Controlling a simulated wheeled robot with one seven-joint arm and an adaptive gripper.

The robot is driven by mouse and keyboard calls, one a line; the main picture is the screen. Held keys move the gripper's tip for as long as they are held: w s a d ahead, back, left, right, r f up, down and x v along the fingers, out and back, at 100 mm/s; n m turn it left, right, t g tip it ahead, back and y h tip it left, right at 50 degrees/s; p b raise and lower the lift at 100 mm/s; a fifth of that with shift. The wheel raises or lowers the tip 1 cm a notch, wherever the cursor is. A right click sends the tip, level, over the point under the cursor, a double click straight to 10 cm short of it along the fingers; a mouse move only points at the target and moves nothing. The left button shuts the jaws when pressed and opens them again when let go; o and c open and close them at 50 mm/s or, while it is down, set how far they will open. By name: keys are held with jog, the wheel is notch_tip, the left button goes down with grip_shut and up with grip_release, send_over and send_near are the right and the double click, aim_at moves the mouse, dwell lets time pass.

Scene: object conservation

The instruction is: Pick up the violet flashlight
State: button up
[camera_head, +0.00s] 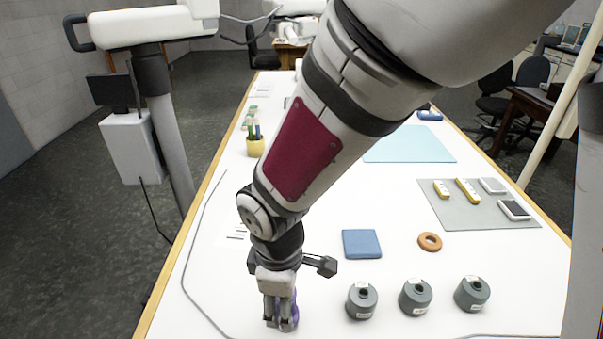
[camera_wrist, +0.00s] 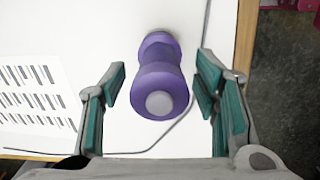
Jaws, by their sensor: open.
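The violet flashlight (camera_wrist: 160,80) shows in the wrist view between my open fingers, with a pale round end toward the camera. There is a gap on each side of it, so neither finger visibly touches it. In the head view only a sliver of the flashlight (camera_head: 294,314) shows, beside and behind the fingers near the table's front left. My gripper (camera_head: 279,324) points down around it, and it also shows in the wrist view (camera_wrist: 163,97) with green finger pads. The arm hides much of the flashlight in the head view.
Several grey weights, among them one close by (camera_head: 361,300), stand right of my gripper. A blue square block (camera_head: 361,244) and an orange ring (camera_head: 429,242) lie behind them. A thin cable (camera_head: 187,255) runs along the left. A printed sheet (camera_wrist: 35,95) lies left in the wrist view.

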jog(key=shift+f, duration=0.75)
jog(key=shift+c, duration=0.6)
grip_shut()
jog(key=shift+r, duration=0.1)
